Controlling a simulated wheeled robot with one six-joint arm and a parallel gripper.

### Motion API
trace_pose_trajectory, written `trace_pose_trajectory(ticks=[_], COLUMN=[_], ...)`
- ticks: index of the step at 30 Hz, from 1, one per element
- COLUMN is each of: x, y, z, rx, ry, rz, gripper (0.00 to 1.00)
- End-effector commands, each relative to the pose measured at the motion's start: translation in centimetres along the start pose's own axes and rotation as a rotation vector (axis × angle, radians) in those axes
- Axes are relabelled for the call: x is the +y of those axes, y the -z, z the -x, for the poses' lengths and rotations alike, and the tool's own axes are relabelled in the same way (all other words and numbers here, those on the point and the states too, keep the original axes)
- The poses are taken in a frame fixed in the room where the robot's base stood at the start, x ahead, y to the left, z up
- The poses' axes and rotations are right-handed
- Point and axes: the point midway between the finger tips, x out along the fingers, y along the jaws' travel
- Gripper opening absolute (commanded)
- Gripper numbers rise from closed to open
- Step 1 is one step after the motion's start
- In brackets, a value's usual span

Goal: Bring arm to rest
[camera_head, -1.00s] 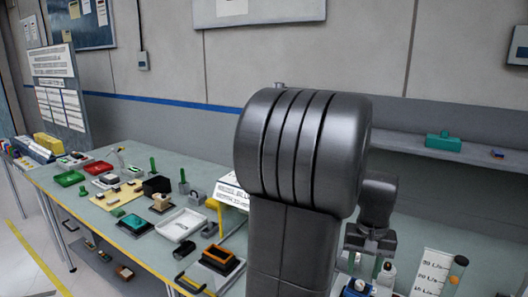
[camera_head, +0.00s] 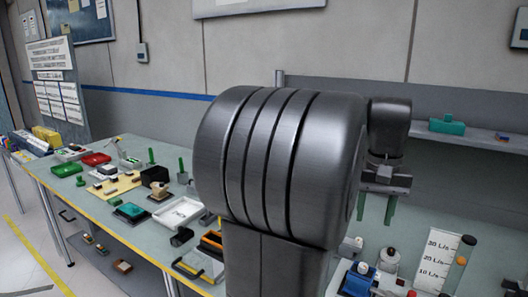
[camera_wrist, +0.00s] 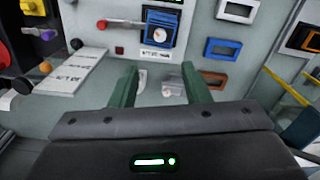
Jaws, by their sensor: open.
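My gripper (camera_head: 376,207) hangs at the right of my large dark arm link in the head view, its two green fingers pointing down above the right part of the table. In the wrist view my gripper (camera_wrist: 158,84) shows its green fingers spread apart with nothing between them. It is open and empty, clear of the table items beneath. My arm link hides the middle of the table in the head view.
A white scale board (camera_head: 440,256) and small bottles stand below and right of my gripper. A shelf with a teal block (camera_head: 447,125) runs behind.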

Motion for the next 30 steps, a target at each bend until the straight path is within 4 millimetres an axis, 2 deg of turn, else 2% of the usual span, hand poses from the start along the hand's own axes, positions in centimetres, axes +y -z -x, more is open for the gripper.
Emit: trace_pose_trajectory(ticks=[1,7,15,21,30], x=[0.0,-0.1,-0.1,-0.1,-0.1], y=[0.0,-0.1,-0.2,-0.2,-0.1], z=[-0.5,-0.6,-6.0,-9.0,-10.5], rx=[0.003,0.000,-0.004,-0.003,0.000], ry=[0.000,0.000,0.000,0.000,0.000], rz=[0.000,0.000,0.000,0.000,0.000], gripper=[0.43,0.43,0.43,0.43,0.43])
